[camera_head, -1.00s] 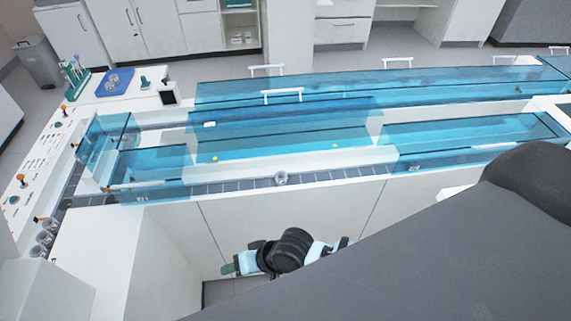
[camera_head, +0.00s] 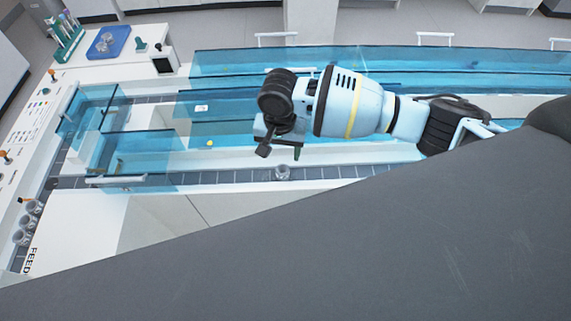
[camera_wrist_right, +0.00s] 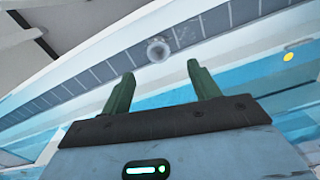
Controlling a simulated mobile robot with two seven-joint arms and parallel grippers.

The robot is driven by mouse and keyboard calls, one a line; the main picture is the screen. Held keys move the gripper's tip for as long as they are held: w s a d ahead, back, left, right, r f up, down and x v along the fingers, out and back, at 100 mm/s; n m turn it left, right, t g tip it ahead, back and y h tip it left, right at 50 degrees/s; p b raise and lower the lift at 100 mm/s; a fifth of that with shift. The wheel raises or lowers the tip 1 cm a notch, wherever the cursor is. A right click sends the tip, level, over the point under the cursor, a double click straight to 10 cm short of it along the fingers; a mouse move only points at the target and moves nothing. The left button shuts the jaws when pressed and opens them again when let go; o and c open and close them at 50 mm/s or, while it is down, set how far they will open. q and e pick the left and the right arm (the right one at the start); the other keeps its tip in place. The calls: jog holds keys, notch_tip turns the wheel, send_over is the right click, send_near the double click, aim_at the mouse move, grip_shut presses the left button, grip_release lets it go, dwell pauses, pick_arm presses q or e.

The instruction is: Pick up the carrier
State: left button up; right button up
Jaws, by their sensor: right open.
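The carrier (camera_head: 282,172), a small round grey cup-like piece, sits on the dark track lane (camera_head: 225,177) in the head view. In the right wrist view the carrier (camera_wrist_right: 158,50) shows ahead of the fingertips, between their lines and apart from them. My right gripper (camera_head: 288,152) hangs over the track just above the carrier in the picture; its green fingers are partly hidden by the wrist. In the right wrist view the right gripper (camera_wrist_right: 160,72) is open, with nothing between its two fingers. My left gripper is not in view.
Transparent blue covers (camera_head: 400,61) with white handles (camera_head: 277,38) run along the track behind the carrier. A blue tray (camera_head: 108,42), a green tube rack (camera_head: 66,42) and several cups (camera_head: 24,222) stand at the left. A large dark grey surface blocks the lower right.

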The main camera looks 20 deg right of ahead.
aim_at(283, 166)
notch_tip(283, 166, down, 3)
jog(key=shift+s+r, duration=0.1)
jog(key=shift+r, duration=0.1)
jog(key=f+b, duration=0.1)
jog(key=f, duration=0.4)
jog(key=shift+d, duration=0.2)
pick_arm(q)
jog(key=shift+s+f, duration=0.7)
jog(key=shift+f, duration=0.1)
pick_arm(e)
jog(key=c, duration=0.9)
